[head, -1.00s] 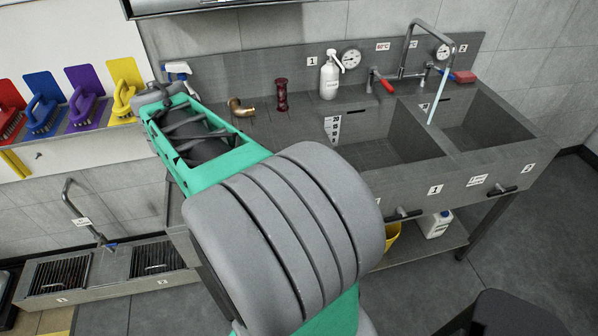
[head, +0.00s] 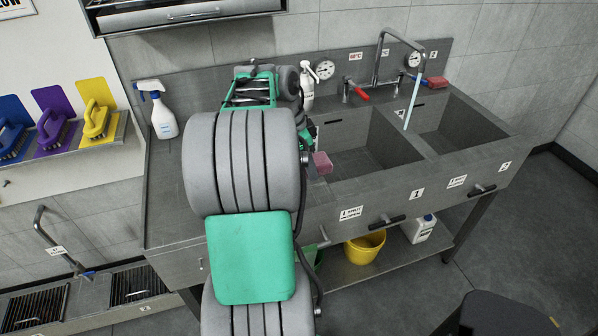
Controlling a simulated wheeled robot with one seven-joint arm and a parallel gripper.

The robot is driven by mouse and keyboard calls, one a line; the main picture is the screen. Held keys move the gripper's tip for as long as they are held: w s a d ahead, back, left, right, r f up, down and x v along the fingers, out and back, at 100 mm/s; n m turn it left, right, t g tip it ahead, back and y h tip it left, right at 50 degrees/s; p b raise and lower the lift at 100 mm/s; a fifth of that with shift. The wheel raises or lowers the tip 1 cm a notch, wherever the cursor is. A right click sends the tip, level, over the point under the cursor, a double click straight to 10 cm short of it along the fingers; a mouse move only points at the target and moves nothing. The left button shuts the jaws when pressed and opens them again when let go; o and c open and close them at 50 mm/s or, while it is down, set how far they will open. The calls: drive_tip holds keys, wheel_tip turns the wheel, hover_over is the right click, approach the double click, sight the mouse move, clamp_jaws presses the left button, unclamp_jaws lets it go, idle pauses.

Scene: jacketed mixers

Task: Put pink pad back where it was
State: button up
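A pink pad (head: 322,163) shows at the end of my arm, over the left rim of the left sink basin (head: 375,150). My gripper (head: 314,158) is mostly hidden behind my arm. Only dark parts of it show, right against the pad, and it appears shut on the pad. The pad looks held near rim height; whether it touches the steel cannot be told. A second, redder pad (head: 433,82) lies on the back ledge at the right, beside the tap.
A tall tap (head: 382,55) runs water near the divider between the basins. A white pump bottle (head: 307,85) stands close behind my arm. A spray bottle (head: 160,112) stands at the counter's left. A yellow bucket (head: 364,247) is on the shelf below.

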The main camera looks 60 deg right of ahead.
drive_tip(key=w+d+f, duration=0.1)
drive_tip(key=f, duration=0.1)
drive_tip(key=w+d+f, duration=0.1)
drive_tip(key=w+d+f+p, duration=0.1)
drive_tip(key=w+d+f, duration=0.1)
drive_tip(key=shift+f, duration=0.35)
wheel_tip(320, 180, down, 3)
drive_tip(key=shift+w+d+f+p, duration=0.15)
drive_tip(key=shift+p, duration=0.6)
drive_tip(key=shift+f+b, duration=0.35)
drive_tip(key=shift+f, duration=0.1)
drive_tip(key=o, duration=1.3)
drive_tip(key=shift+r, duration=0.1)
